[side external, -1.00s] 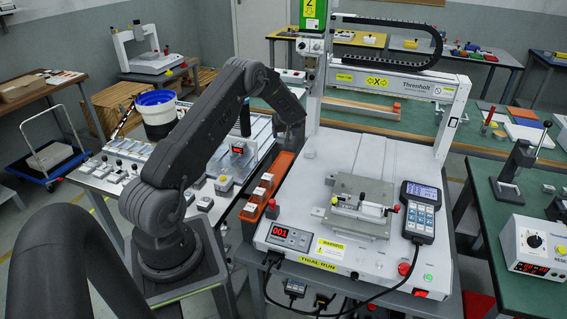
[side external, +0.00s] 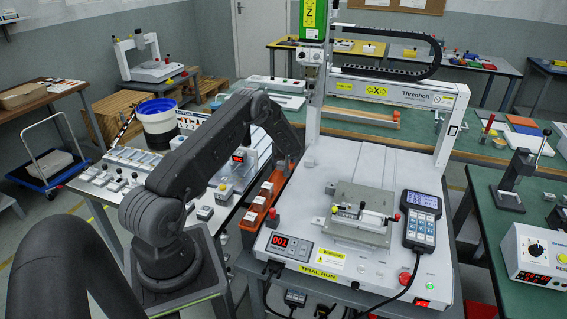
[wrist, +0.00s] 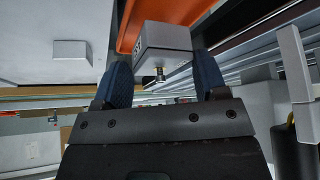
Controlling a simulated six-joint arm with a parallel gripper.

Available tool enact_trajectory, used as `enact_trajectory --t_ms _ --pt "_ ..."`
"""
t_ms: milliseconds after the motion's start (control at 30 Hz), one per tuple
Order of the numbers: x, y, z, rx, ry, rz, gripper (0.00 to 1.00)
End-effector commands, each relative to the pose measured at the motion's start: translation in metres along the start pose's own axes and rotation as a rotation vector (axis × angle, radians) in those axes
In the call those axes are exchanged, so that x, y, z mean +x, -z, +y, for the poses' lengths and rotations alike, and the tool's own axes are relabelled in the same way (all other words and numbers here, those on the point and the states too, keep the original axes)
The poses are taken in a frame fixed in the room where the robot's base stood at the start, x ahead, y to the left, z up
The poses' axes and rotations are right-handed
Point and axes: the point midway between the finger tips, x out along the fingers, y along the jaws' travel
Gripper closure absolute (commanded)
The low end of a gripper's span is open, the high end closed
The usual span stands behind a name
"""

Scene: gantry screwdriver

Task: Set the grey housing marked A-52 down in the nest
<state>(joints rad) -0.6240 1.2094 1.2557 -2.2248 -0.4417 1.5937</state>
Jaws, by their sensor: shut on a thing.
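My gripper shows in the wrist view (wrist: 163,82), with its blue-padded fingers shut on a grey block-shaped housing (wrist: 165,38) that has a small metal stud. No A-52 mark is legible on it. In the side view my gripper is at the far end of the orange tray, and the held housing cannot be made out there. An orange surface lies close behind the housing in the wrist view; I cannot tell whether they touch. The nest appears to be the grey fixture plate (side external: 345,232) with a clamp on the white machine bed, right of my gripper.
The orange tray (side external: 247,226) holds other grey housings left of the machine. The gantry's white upright (side external: 451,130) and beam stand behind the nest. A handheld pendant (side external: 421,222) stands right of the plate. The bed behind the plate is clear.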

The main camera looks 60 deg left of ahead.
Motion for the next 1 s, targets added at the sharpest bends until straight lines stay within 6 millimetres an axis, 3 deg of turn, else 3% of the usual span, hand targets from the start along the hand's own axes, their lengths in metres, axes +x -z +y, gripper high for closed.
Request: enact_trajectory --t_ms 100,567,600,833,1000 --pt "0.0107 -0.0058 0.0001 0.000 -0.001 0.001 0.57" --pt "0.0163 -0.0089 0.0002 0.000 -0.001 0.001 0.57" --pt "0.0158 -0.0086 0.0003 0.000 -0.001 0.001 0.30" --pt "0.0155 -0.0085 0.0002 0.000 -0.001 0.001 0.08" --pt "0.0152 -0.0084 0.0002 0.000 -0.001 0.001 0.08"
